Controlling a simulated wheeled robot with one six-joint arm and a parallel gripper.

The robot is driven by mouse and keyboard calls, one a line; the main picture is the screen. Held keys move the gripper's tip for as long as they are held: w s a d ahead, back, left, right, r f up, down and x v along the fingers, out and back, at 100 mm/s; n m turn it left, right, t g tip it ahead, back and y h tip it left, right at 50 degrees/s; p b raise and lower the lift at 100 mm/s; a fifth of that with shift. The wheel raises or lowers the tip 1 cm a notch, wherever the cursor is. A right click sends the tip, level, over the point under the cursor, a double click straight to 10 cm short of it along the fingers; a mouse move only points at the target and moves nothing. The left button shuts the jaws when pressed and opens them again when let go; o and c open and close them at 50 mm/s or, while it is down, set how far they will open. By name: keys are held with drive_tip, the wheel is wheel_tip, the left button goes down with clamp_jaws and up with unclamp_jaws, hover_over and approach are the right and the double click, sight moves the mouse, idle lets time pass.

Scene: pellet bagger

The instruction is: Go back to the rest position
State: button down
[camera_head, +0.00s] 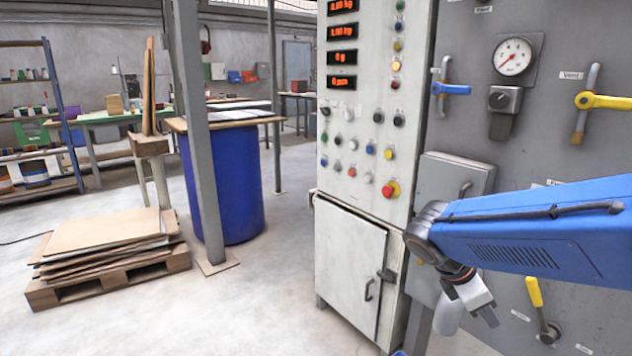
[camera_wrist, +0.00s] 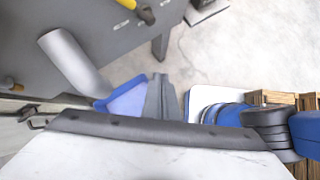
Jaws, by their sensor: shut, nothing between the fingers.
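My gripper (camera_head: 489,317) hangs at the end of my blue arm in the head view, in front of the grey machine panel (camera_head: 540,135) and right of the white control cabinet (camera_head: 350,250). It points down, its fingers are shut, and it holds nothing. A light grey rounded piece (camera_head: 448,314) shows just left of it; I cannot tell whether it touches the gripper. In the wrist view a grey tube (camera_wrist: 72,60) lies at the upper left.
A yellow-handled valve (camera_head: 535,292) is low on the panel, below my arm. A grey box (camera_head: 455,180) juts out beside the cabinet. A pallet with cardboard sheets (camera_head: 105,230), a steel post (camera_head: 203,150) and a blue drum (camera_head: 238,185) stand left. The floor between is clear.

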drive_tip(key=s+a+m+t+y, duration=0.4)
drive_tip(key=s+m, duration=0.7)
drive_tip(key=m, duration=0.6)
drive_tip(key=shift+s+a+f+t+y, duration=0.15)
drive_tip(key=shift+s+a+t+y, duration=0.15)
drive_tip(key=shift+a+y, duration=1.2)
drive_tip(key=shift+d, duration=0.2)
